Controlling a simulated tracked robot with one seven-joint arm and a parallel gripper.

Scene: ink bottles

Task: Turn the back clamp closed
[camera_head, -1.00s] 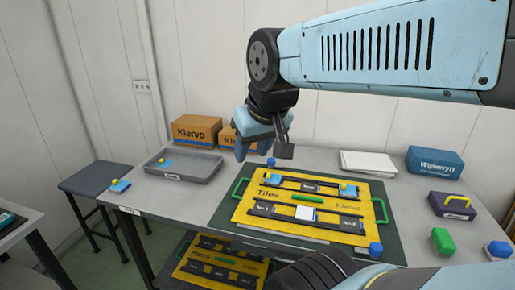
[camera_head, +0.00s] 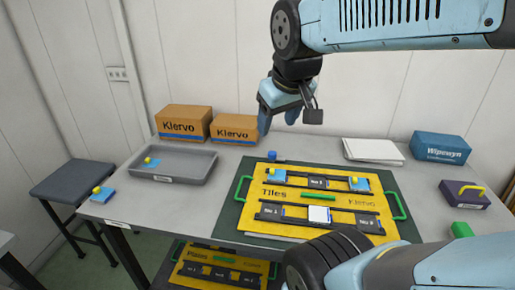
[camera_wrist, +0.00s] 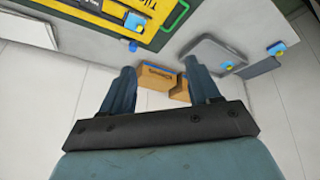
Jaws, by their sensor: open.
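The yellow Tiles board (camera_head: 335,200) lies on a dark green mat on the table. A blue knob, which looks like the back clamp (camera_head: 272,156), stands at the board's back edge, left of its middle; how far it is turned cannot be told. It also shows in the wrist view (camera_wrist: 133,46), beyond and left of the fingers. My gripper (camera_head: 279,119) hangs above and behind it, near the wall, clear of the table. Its two fingers (camera_wrist: 161,70) are apart with nothing between them. My arm covers the board's front right corner.
Klervo boxes (camera_head: 183,122) and a grey tray (camera_head: 172,170) stand at the back left. A second yellow board (camera_head: 220,268) lies below the table.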

